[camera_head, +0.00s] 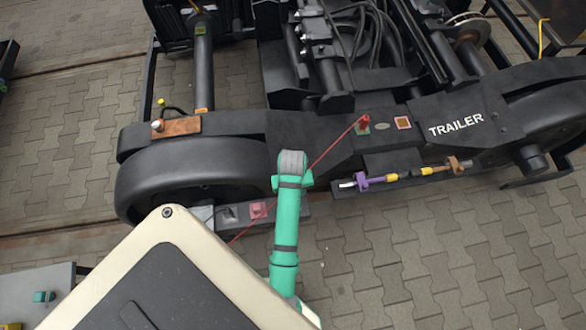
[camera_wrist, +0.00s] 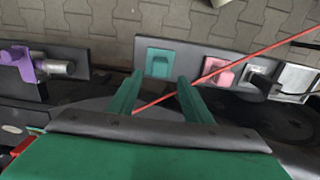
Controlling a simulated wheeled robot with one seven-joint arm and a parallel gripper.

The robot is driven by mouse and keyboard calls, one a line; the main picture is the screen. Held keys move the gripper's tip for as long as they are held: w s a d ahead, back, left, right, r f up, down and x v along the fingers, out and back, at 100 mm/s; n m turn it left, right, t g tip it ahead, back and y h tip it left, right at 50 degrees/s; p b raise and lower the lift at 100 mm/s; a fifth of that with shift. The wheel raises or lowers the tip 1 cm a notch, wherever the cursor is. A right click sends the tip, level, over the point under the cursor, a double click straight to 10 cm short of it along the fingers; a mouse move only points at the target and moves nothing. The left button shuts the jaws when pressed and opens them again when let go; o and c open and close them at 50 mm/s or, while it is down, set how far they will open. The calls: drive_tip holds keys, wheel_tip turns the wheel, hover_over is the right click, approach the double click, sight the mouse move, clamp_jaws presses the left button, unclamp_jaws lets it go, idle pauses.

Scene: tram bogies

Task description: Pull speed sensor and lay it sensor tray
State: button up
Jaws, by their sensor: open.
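I cannot tell for certain which part is the speed sensor or which surface is the sensor tray. My gripper (camera_wrist: 159,78) is open and empty in the wrist view, its green fingers pointing at a teal block (camera_wrist: 160,63) on a dark plate (camera_wrist: 192,58). Contact is not visible. On the right are a pink block (camera_wrist: 220,70), a grey plug-like part (camera_wrist: 262,76) and a pale metal box (camera_wrist: 297,80). In the head view, my arm hides the gripper and teal block; the pink block (camera_head: 257,210) shows left of the arm.
The black bogie frame (camera_head: 235,122), marked TRAILER, fills the back. A thin red line (camera_head: 320,155) runs diagonally across the work area. A purple bracket (camera_head: 362,181) holds a metal-ended rod on the right. A grey table (camera_head: 20,292) stands lower left. Paving at lower right is clear.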

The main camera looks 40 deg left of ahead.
drive_tip(key=shift+f, duration=0.1)
drive_tip(key=shift+w+f, duration=0.15)
drive_tip(key=shift+f, duration=0.45)
wheel_tip(320, 180, down, 6)
drive_tip(key=shift+d, duration=0.1)
drive_tip(key=shift+f, duration=0.8)
idle(0.4)
clamp_jaws()
drive_tip(key=shift+r, duration=3)
